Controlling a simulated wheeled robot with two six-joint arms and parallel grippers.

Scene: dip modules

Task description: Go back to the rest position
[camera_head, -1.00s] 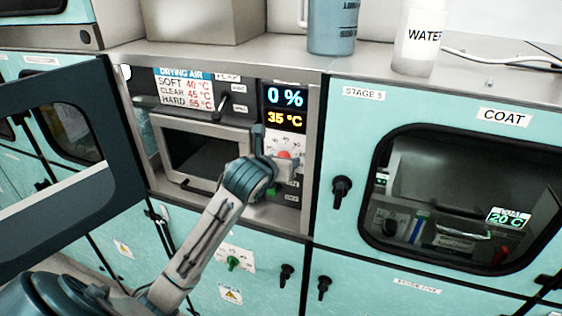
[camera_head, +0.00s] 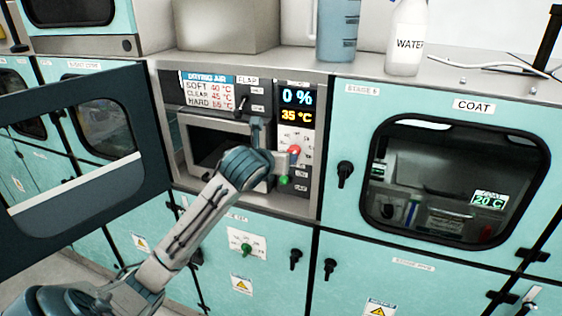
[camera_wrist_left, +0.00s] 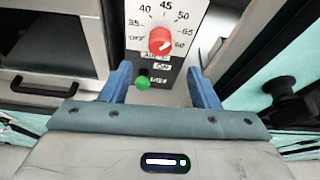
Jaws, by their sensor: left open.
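My left gripper (camera_wrist_left: 162,88) is open and empty in the left wrist view, with its two blue fingers apart in front of the dial panel. A red knob (camera_wrist_left: 162,40) sits on a numbered dial from OFF to 60, above a green button (camera_wrist_left: 142,83) that shows between the fingers. In the head view my left arm reaches up to this panel, with the left gripper (camera_head: 284,160) partly hidden behind its wrist beside the red knob (camera_head: 294,151). The green button (camera_head: 284,180) shows just below. Whether the fingers touch the panel I cannot tell. My right gripper is not in view.
A dark-framed door (camera_head: 150,140) stands open at the left. The display (camera_head: 297,106) reads 0 % and 35 °C. A closed COAT cabinet (camera_head: 340,240) is at the right. A blue jug (camera_head: 338,32) and a WATER bottle (camera_head: 407,40) stand on the counter.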

